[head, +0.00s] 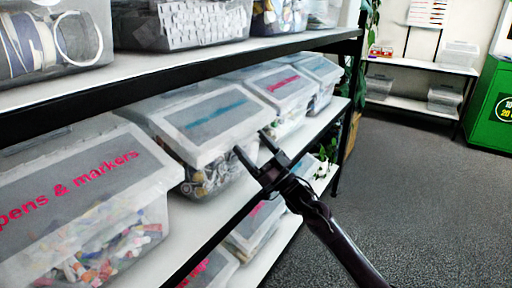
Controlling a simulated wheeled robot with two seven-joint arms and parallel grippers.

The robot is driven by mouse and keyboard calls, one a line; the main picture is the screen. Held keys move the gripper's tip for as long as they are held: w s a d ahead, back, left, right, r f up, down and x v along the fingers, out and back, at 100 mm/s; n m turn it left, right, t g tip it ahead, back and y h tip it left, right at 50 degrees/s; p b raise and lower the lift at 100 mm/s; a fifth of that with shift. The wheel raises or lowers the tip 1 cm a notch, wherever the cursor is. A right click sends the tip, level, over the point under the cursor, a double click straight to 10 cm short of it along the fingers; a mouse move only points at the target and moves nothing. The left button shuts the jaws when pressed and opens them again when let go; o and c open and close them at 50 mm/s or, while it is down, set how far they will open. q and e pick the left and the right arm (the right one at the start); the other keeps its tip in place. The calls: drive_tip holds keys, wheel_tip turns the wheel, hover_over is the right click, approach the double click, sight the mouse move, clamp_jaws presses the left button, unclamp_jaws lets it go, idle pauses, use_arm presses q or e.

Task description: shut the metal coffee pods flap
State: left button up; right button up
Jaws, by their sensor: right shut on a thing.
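The metal coffee pods bin (207,178) is a clear box on the middle shelf, with shiny mixed pods showing through its front. Its flap (212,117) is a translucent lid with a grey panel and teal lettering too blurred to read. The flap lies over the bin's top, sloping down to the front; I cannot tell if it is fully seated. My right gripper (252,145) is at the flap's front right corner, its dark fingers shut on the flap's edge. The exact contact is small and hard to see. My left gripper is not in view.
The pens and markers bin (72,190) stands to the left, a pink-lettered bin (283,85) to the right. The upper shelf (190,62) hangs close above. More bins sit on the lower shelf (270,250). Open grey floor (430,190) lies to the right.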

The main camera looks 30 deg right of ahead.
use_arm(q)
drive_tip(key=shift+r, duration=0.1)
use_arm(e)
drive_tip(key=shift+w+a+f, duration=0.1)
drive_tip(key=shift+a+f, duration=0.1)
drive_tip(key=shift+f, duration=0.35)
drive_tip(key=o, duration=1.1)
drive_tip(key=shift+w, duration=0.3)
drive_tip(key=shift+s+d+f, duration=0.1)
drive_tip(key=shift+s+f, duration=0.05)
drive_tip(key=shift+s, duration=0.25)
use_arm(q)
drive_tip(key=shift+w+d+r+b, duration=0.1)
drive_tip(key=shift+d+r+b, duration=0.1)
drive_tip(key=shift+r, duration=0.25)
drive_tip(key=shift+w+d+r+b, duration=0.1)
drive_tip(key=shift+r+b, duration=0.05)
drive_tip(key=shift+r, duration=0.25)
use_arm(e)
drive_tip(key=v, duration=0.7)
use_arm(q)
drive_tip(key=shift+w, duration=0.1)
use_arm(e)
drive_tip(key=shift+f, duration=0.1)
